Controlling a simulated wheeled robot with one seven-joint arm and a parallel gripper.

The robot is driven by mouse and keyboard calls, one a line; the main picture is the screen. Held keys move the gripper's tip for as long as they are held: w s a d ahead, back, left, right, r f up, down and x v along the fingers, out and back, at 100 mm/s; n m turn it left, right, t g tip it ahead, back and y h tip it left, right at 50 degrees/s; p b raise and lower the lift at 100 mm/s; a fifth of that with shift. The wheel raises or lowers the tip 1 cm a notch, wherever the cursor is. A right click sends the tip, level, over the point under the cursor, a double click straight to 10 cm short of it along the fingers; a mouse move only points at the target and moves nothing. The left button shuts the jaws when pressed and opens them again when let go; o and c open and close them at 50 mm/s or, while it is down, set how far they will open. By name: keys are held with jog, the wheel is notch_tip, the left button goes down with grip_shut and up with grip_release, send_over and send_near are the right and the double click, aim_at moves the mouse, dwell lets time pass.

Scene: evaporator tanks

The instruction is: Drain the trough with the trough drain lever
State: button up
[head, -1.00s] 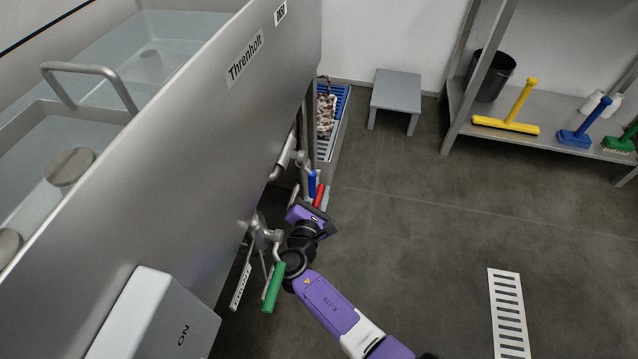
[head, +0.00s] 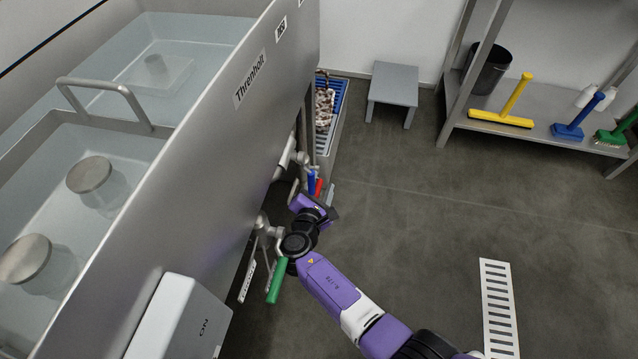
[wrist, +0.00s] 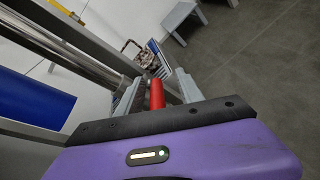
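The evaporator tank (head: 225,130) fills the left of the head view, with water in its open troughs. Below its side are a blue lever handle (head: 311,182), a red lever handle (head: 319,187) and a green lever handle (head: 277,281). I cannot read which one is the trough drain lever. My gripper (head: 325,192) is at the red handle. In the wrist view, my gripper (wrist: 156,92) is open, with the red handle (wrist: 156,95) between its fingers and gaps showing on both sides. The blue handle (wrist: 35,102) is close on the left there.
A grey box (head: 180,320) marked "ON" is on the tank's near side. A blue-grated floor channel (head: 338,120) and grey stool (head: 393,90) stand beyond. A shelf (head: 545,110) with brushes is at the right. The floor between is clear, with a slotted drain (head: 498,305).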

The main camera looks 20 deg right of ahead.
jog(key=shift+w+a+r, duration=0.1)
jog(key=shift+a+r, duration=0.05)
dwell(0.5)
jog(key=shift+a+r, duration=0.1)
jog(key=p+v, duration=0.3)
jog(key=v, duration=0.4)
jog(key=shift+s, duration=0.35)
